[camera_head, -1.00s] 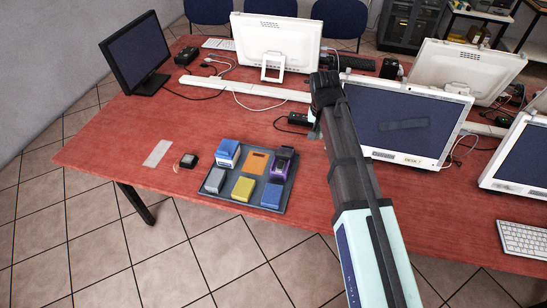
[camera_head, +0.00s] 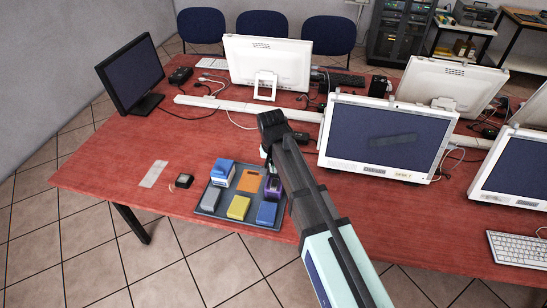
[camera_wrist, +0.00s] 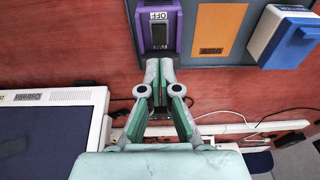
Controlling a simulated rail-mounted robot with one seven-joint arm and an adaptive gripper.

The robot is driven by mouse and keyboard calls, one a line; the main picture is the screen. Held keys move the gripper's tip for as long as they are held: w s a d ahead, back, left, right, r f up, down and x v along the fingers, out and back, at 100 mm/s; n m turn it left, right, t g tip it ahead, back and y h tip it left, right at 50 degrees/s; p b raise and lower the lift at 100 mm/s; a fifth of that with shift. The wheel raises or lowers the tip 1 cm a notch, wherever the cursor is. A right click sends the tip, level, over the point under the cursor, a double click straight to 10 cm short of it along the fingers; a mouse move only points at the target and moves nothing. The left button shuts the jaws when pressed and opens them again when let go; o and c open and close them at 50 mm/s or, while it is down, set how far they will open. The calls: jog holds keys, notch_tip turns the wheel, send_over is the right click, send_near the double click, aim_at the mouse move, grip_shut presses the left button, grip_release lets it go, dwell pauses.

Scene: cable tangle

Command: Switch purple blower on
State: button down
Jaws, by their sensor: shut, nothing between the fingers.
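The purple blower (camera_head: 274,190) sits at the back right of the grey tray (camera_head: 237,222) in the head view, partly hidden by my arm. In the wrist view the purple blower (camera_wrist: 174,30) is at the top, with an upside-down OFF label (camera_wrist: 158,15) and a dark switch (camera_wrist: 158,36) on its face. My gripper (camera_wrist: 160,64) is shut and empty, its fingertips just below the blower's edge in that view. Contact cannot be told. In the head view my gripper (camera_head: 266,155) is at the tray's back right, its fingertips largely hidden.
The tray also holds an orange plate (camera_head: 249,181), a blue and white box (camera_head: 222,172), a grey block (camera_head: 210,198), a yellow block (camera_head: 238,207) and a blue block (camera_head: 266,213). A monitor (camera_head: 385,135) stands to the right. Cables lie behind the tray.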

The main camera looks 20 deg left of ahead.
aim_at(275, 180)
jog(key=shift+w+f+p, duration=0.15)
jog(key=shift+f+p, duration=0.2)
jog(key=shift+f, duration=0.7)
jog(key=shift+w+f+p, duration=0.2)
jog(key=shift+f+p, duration=0.1)
jog(key=shift+f, duration=0.8)
jog(key=shift+w+f+p, duration=0.15)
jog(key=shift+f+p, duration=0.2)
jog(key=shift+f, duration=0.7)
